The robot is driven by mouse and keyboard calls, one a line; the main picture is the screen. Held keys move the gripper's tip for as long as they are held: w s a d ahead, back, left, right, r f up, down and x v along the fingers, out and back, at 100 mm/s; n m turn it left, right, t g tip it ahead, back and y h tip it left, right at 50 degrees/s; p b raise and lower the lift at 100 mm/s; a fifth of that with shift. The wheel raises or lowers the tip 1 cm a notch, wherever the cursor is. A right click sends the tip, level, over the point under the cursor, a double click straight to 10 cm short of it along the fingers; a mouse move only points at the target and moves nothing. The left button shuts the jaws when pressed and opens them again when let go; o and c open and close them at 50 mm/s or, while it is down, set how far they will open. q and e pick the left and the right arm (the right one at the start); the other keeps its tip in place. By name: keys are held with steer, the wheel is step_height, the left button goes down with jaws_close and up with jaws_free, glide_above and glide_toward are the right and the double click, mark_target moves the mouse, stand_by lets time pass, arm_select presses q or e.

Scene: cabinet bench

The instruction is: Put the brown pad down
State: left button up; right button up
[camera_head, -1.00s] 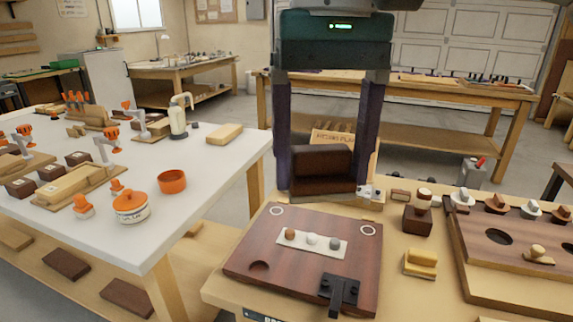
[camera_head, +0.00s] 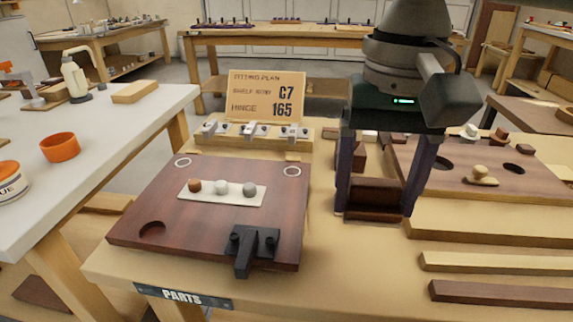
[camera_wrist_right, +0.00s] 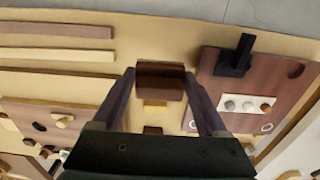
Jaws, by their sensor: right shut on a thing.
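The brown pad (camera_head: 376,192) is a dark brown block between the two purple fingers of my right gripper (camera_head: 375,206) in the head view. The gripper is shut on it, with the pad low over the bare bench, right of the reddish-brown panel (camera_head: 140,217). Whether its underside touches the bench I cannot tell. My left gripper is not in view.
The panel carries a black hinge (camera_head: 255,245) and a white strip with three knobs (camera_head: 221,190). A fitting-plan card (camera_head: 266,97) stands behind it. A board with round holes (camera_head: 480,165) and wood strips (camera_head: 500,263) lie right. Bare bench shows in front of the gripper.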

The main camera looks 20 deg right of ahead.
steer(key=b, duration=0.1)
glide_above(357, 269)
step_height(357, 269, down, 6)
steer(key=shift+r, duration=0.15)
step_height(357, 269, down, 3)
steer(key=shift+f+b, duration=0.2)
steer(key=shift+b, duration=0.45)
steer(key=shift+f, duration=0.4)
steer(key=o, duration=1.6)
